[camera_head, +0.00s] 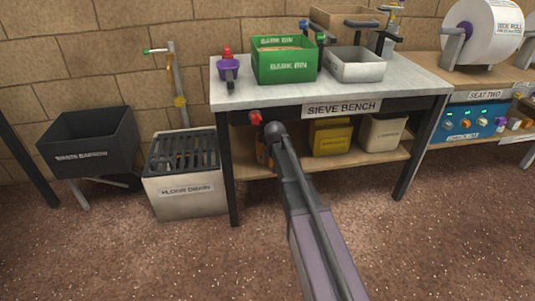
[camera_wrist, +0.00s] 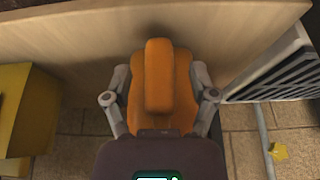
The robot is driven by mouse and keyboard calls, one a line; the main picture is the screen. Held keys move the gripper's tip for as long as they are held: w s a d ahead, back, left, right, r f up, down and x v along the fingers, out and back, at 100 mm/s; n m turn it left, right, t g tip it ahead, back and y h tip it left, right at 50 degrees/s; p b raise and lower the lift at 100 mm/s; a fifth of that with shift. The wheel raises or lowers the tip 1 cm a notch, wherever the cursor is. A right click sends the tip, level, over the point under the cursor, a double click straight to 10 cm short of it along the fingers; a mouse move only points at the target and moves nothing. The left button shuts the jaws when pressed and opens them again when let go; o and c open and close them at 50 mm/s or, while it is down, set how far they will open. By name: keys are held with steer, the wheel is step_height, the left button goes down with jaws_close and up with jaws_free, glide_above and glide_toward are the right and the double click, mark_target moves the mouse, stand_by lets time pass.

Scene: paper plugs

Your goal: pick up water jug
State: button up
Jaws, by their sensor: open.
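An orange jug (camera_wrist: 158,110) with a thick upright handle (camera_wrist: 158,75) fills the middle of the wrist view. It stands on the wooden lower shelf of the sieve bench. My gripper (camera_wrist: 159,80) is open, with one grey finger on each side of the jug. I cannot tell whether the fingers touch it. In the head view only a small orange part of the jug (camera_head: 261,155) shows behind my arm, and my gripper is hidden there.
The sieve bench top (camera_head: 400,82) overhangs the shelf (camera_head: 370,155). A yellow bin (camera_head: 331,137) and a cream bin (camera_head: 381,133) share the shelf. The floor drain box (camera_head: 186,190) stands left of the bench leg; its grate (camera_wrist: 275,80) shows in the wrist view.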

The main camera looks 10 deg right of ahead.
jaws_close()
steer(key=shift+r, duration=0.15)
stand_by(0.4)
steer(key=s, duration=1.8)
